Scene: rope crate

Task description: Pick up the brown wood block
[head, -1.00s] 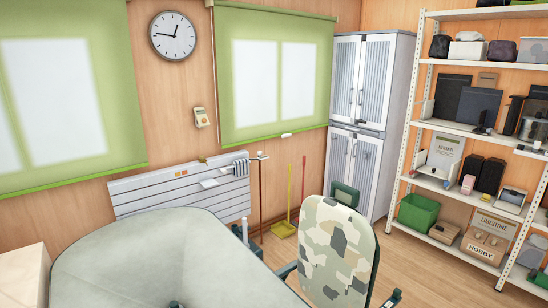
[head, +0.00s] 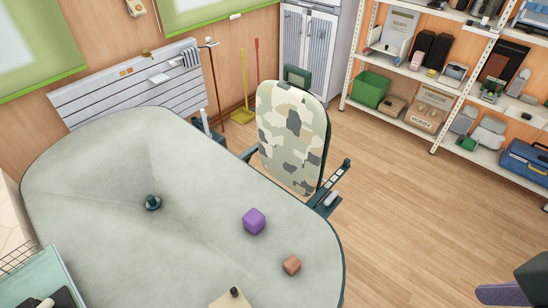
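The brown wood block (head: 291,265) is a small orange-brown cube. It lies on the grey-green tabletop (head: 100,180), close to its right end in the head view. A larger purple block (head: 254,221) lies a little behind it and to its left, apart from it. Nothing covers the brown block. I can make out neither of my grippers in the head view, and nothing touches the block.
A camouflage-patterned chair (head: 290,135) stands against the table's far side. A dark knob (head: 152,203) sits mid-table. A beige board (head: 232,300) and a wire basket (head: 18,258) are at the near edge. A dark ribbed shape (head: 500,294), cut off, is unclear. Floor (head: 420,210) is free on the right.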

